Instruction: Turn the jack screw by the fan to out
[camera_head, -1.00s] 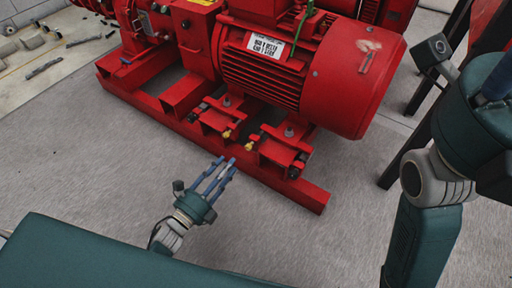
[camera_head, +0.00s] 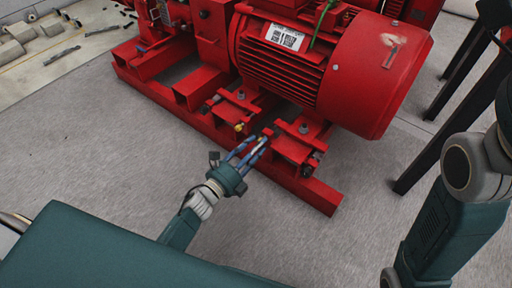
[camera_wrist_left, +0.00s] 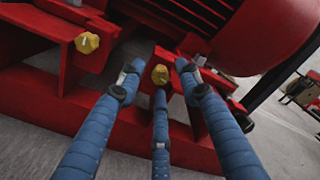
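Two small yellow jack screws show at the motor's feet on the red base. The one by the fan (camera_head: 261,139) is at the right foot; it also shows in the left wrist view (camera_wrist_left: 159,75). The other jack screw (camera_head: 239,127) is at the left foot, and upper left in the wrist view (camera_wrist_left: 87,43). My left gripper (camera_head: 257,147) has three blue fingers pointing at the screw by the fan. In the wrist view the fingers are spread, with that screw's head framed between their tips; contact cannot be told. My right gripper is out of view.
The red motor (camera_head: 370,75) with its rounded fan cover overhangs the feet. The red base rail (camera_head: 310,190) runs below the screws. Dark stand legs (camera_head: 440,125) are at the right. The grey floor (camera_head: 110,150) in front is clear.

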